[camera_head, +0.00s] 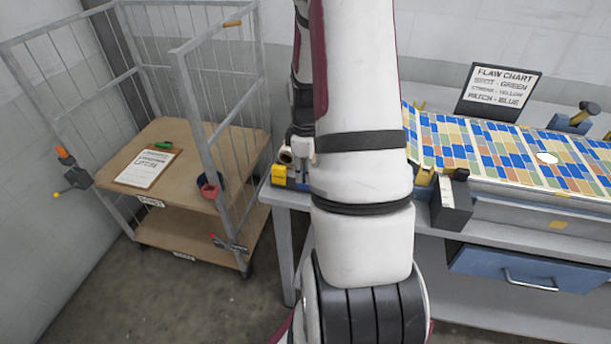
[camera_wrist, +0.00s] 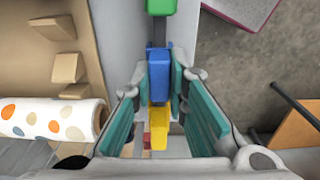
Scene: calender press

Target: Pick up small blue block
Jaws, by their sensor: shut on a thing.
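In the wrist view a small blue block (camera_wrist: 159,75) sits between the teal-padded fingertips of my gripper (camera_wrist: 160,82), which is shut on it. A green block (camera_wrist: 160,7) lies beyond it at the top edge. A yellow block (camera_wrist: 158,127) is on the near side, between the finger bases in the picture. A small red patch shows beside the yellow block, partly hidden. Whether the blue block is lifted off its support cannot be told. In the head view my arm hides the gripper and the blue block.
A table at right holds a patterned cloth (camera_head: 500,150), a flaw chart sign (camera_head: 497,92) and a dark box (camera_head: 451,200). A blue drawer (camera_head: 530,268) is under it. A wire-sided trolley (camera_head: 180,205) stands left. A dotted roll (camera_wrist: 50,119) lies left in the wrist view.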

